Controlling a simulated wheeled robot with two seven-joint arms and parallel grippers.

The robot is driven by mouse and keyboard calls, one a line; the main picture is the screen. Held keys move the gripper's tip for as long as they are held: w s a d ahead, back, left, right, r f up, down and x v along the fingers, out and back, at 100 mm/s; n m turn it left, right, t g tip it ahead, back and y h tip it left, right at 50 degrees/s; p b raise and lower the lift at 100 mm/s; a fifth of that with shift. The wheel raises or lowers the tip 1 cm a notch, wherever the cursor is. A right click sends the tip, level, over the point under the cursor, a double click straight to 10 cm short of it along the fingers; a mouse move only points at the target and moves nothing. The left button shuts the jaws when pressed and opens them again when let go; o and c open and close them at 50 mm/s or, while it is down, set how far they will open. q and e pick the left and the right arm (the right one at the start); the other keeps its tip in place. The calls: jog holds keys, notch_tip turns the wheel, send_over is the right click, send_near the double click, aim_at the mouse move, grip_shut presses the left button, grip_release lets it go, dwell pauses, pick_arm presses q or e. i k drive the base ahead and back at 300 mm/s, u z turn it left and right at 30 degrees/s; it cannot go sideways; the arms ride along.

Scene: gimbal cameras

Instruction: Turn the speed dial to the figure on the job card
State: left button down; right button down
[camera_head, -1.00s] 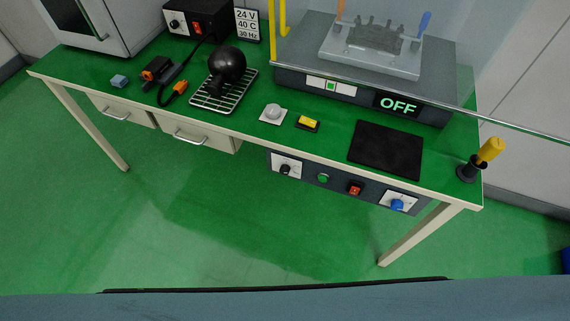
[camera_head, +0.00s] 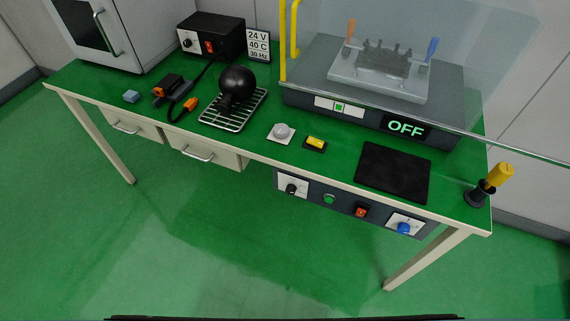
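The job card (camera_head: 258,45) stands at the back of the bench and reads 24 V, 40 C, 30 Hz. A panel under the bench's front edge carries a dial with a black knob (camera_head: 291,189) on a white plate and a dial with a blue knob (camera_head: 404,228) on another white plate. A third black knob (camera_head: 187,43) is on the black power box. The scale marks and labels are too small to read, so I cannot tell which is the speed dial. Neither of my grippers is in view.
Between the front dials sit a green button (camera_head: 329,198) and a red switch (camera_head: 361,211). The bench (camera_head: 335,165) holds a wire rack (camera_head: 232,123), a black mat (camera_head: 394,172), a yellow-handled tool (camera_head: 497,177) and a shielded machine showing OFF (camera_head: 406,127). The floor (camera_head: 230,235) in front is clear.

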aim_at(291, 189)
jog(key=z, duration=1.45)
jog(key=k, duration=1.05)
jog(key=u, duration=1.8)
jog(key=i, duration=0.5)
jog(key=z, duration=0.05)
